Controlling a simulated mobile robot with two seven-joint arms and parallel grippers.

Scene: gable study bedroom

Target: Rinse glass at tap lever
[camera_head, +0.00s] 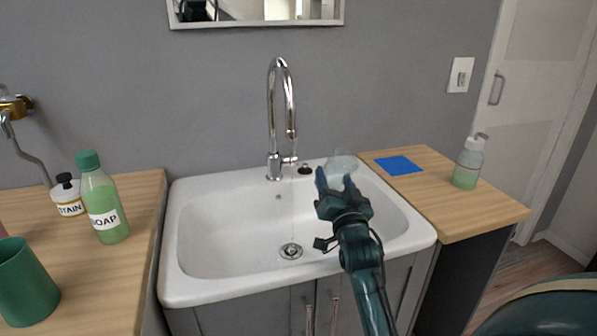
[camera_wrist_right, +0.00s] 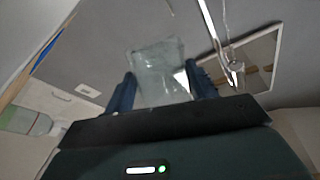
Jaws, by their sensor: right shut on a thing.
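My right gripper (camera_head: 336,181) is shut on a clear glass (camera_head: 344,164), held above the right part of the white sink (camera_head: 205,276). In the right wrist view the glass (camera_wrist_right: 157,66) sits between the two fingers. The chrome tap (camera_head: 272,110) stands behind the basin, its spout to the left of the glass and apart from it. The small tap lever (camera_head: 290,160) sticks out to the right at the tap's base. A faint thin line hangs below the spout; I cannot tell clearly if it is running water. My left gripper is not in view.
The left wooden counter holds a green soap bottle (camera_head: 104,205), a stain jar (camera_head: 67,197) and a green cup (camera_head: 24,283). The right counter holds a blue square (camera_head: 398,165) and a pump bottle (camera_head: 468,164). A mirror (camera_head: 255,22) hangs above the tap. The basin is empty.

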